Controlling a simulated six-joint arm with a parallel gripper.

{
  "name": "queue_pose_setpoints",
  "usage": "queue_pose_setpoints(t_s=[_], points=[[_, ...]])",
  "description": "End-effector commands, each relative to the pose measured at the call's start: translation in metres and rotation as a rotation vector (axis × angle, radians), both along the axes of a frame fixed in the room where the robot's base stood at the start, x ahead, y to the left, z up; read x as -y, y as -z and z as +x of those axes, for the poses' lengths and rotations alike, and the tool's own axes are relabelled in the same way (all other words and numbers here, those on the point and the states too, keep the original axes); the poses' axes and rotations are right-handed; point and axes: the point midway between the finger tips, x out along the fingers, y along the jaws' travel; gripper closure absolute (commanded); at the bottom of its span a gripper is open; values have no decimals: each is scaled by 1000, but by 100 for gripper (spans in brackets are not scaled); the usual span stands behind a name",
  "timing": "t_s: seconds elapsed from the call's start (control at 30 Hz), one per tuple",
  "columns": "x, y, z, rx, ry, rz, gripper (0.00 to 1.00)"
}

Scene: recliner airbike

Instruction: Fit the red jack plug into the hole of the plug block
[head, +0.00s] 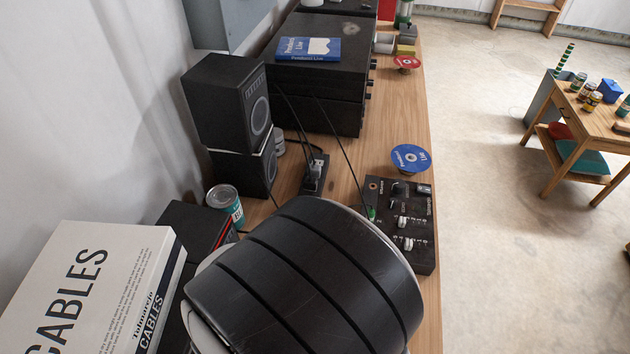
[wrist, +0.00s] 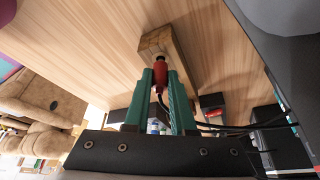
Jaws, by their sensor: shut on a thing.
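In the wrist view, my gripper (wrist: 160,76) has two green fingers closed on the red jack plug (wrist: 160,73). A cable trails down from the plug between the fingers. The wooden plug block (wrist: 152,41) lies just beyond the fingertips, on the wood surface. A dark round spot shows at the plug's front end, against the near part of the block. I cannot tell whether it is the hole or part of the plug, or whether the tip is inside. In the head view, a large dark rounded body fills the lower middle, and neither gripper, plug nor block shows.
The head view shows a wooden table (head: 404,118) with black speakers (head: 226,100), a black control box (head: 420,222), a blue disc (head: 410,158), a tin can (head: 226,203) and a CABLES box (head: 85,280). Thin cables cross the table. Open floor lies to the right.

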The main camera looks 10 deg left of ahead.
Motion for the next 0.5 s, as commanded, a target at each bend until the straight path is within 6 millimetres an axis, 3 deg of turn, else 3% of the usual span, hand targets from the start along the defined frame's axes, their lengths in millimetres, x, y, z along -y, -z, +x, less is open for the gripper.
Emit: queue_pose_setpoints(t_s=[0.5], points=[[0, 13, 0, 0, 0, -1, 100]])
